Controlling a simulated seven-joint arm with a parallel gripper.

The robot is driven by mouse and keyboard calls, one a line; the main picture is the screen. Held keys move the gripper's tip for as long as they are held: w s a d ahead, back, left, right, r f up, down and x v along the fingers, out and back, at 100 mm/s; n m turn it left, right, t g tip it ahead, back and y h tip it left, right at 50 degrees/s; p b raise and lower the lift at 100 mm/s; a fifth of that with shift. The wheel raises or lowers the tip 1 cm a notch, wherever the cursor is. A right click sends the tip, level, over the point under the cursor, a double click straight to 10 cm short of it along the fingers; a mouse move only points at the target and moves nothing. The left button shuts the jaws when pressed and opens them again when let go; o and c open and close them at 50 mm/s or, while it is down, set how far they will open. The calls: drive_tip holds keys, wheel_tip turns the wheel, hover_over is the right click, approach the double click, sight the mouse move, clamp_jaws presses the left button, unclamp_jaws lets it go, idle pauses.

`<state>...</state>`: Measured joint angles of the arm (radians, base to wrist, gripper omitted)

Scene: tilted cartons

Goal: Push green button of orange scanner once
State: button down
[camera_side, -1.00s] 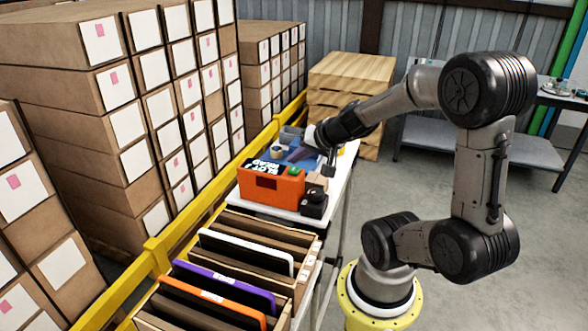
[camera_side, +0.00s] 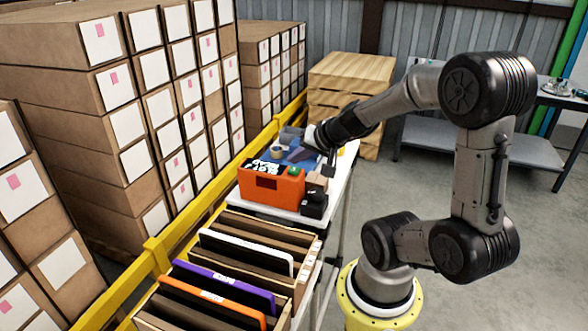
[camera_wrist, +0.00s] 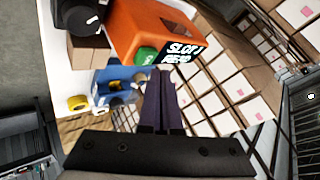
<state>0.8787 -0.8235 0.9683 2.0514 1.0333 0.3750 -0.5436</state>
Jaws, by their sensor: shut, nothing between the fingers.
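The orange scanner (camera_side: 268,186) stands on the white table, with a dark window on its front and a black display with white text on top. Its green button (camera_side: 293,170) is on the top right. In the wrist view the orange scanner (camera_wrist: 150,30) is at the top, its display reads roughly "SLOT 1 READ", and the green button (camera_wrist: 146,56) is at its lower edge.
A black device (camera_side: 314,204) and small brown boxes (camera_side: 317,180) stand right of the scanner. A blue bin (camera_wrist: 120,82) lies behind it. Crates with white, purple and orange panels (camera_side: 225,286) stand in front. A yellow rail (camera_side: 160,252) and stacked cartons line the left.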

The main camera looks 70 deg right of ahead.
sight(297, 171)
drive_tip(key=shift+f, duration=0.15)
drive_tip(key=shift+f, duration=0.3)
drive_tip(key=shift+f, duration=0.5)
idle(1.1)
drive_tip(key=shift+r, duration=0.9)
drive_tip(key=shift+r, duration=2.5)
